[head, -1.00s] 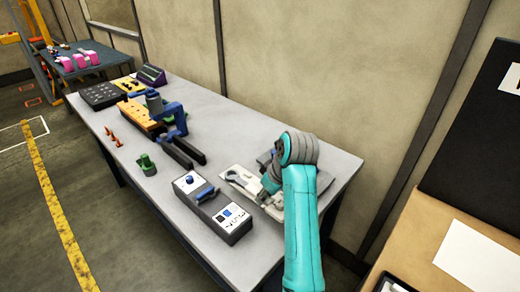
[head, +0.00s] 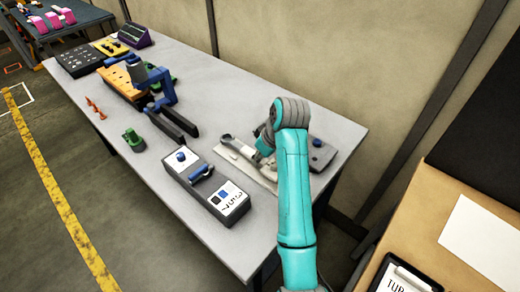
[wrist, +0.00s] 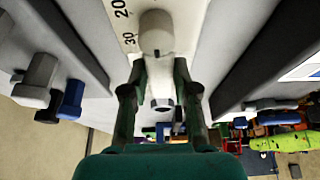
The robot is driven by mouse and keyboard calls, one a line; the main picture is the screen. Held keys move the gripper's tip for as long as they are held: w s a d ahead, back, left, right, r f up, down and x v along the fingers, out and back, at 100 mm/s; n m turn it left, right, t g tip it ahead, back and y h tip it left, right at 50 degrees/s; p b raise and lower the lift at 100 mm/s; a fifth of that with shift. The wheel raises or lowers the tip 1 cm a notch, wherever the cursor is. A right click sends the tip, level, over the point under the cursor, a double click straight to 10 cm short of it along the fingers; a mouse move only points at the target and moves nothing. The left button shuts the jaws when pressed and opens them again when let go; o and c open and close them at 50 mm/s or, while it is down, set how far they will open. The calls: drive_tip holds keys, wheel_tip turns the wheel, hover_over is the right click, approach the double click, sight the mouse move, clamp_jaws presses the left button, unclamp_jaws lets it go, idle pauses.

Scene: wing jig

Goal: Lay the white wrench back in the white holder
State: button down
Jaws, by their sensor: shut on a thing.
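In the head view the white wrench (head: 234,145) shows its round end just left of my gripper (head: 262,152), low at the right part of the grey table. The rest of the wrench is hidden behind my arm. The white holder (head: 232,164), a flat pale plate, lies below and around it. I cannot tell whether the wrench touches the holder. In the wrist view my gripper (wrist: 160,82) has its two dark green fingers closed on a white piece (wrist: 164,85) with a ring at its near end, which looks like the wrench.
A grey box with a blue handle (head: 205,190) stands left of the holder. A dark grey block (head: 320,154) sits close to the right. A black-and-blue clamp (head: 172,117), a green part (head: 133,140) and orange pegs (head: 96,107) stand farther left. The wall runs behind.

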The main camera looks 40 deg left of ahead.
drive_tip(key=shift+f, duration=0.55)
drive_tip(key=shift+d, duration=0.2)
drive_tip(key=shift+f, duration=0.2)
idle(0.3)
drive_tip(key=shift+f, duration=0.4)
drive_tip(key=c, duration=0.8)
unclamp_jaws()
drive_tip(key=shift+v, duration=3.75)
